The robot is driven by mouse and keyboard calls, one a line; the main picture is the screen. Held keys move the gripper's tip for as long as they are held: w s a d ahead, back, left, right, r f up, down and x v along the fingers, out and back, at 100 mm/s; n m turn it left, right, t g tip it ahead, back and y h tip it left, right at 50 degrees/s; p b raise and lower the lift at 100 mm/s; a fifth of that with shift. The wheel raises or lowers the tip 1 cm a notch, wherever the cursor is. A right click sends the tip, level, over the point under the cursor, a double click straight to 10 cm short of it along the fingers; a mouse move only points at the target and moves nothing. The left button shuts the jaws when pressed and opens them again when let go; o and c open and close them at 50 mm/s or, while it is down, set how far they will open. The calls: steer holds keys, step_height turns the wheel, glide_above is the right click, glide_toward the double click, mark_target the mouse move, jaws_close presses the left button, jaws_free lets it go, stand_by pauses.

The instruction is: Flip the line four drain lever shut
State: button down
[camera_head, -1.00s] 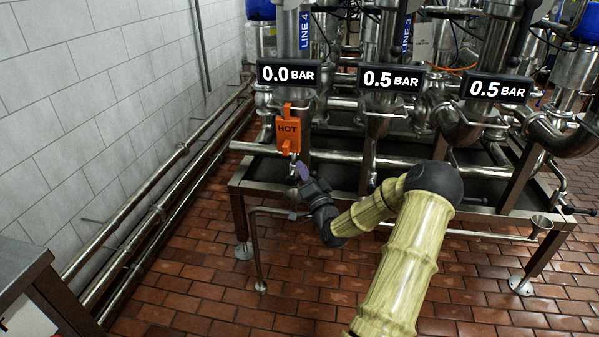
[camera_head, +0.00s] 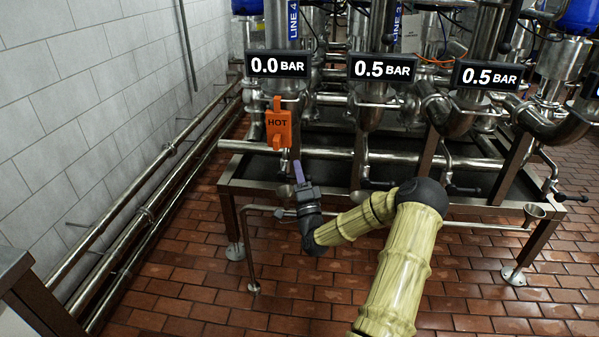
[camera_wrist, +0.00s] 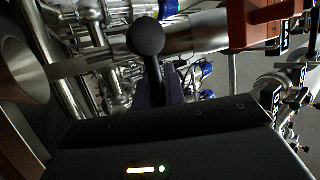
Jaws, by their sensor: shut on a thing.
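The line four drain lever shows in the wrist view as a dark rod with a black ball knob (camera_wrist: 146,38). My gripper (camera_wrist: 158,92) is shut on the lever just below this knob. The line four display (camera_head: 278,65) reads 0.0 BAR.
Neighbouring drain levers, such as one with a dark knob (camera_head: 478,190), sit to the right along the steel frame. Pipes run along the tiled wall (camera_head: 75,110) at left. The brick floor (camera_head: 230,295) in front is clear.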

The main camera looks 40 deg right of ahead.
steer(key=shift+f, duration=0.2)
steer(key=c, duration=1.7)
jaws_free()
steer(key=shift+r, duration=0.1)
steer(key=shift+c, duration=0.2)
steer(key=shift+s, duration=0.1)
steer(key=p+v, duration=0.2)
steer(key=v, duration=1.5)
steer(key=shift+s, duration=0.15)
steer(key=shift+a, duration=0.15)
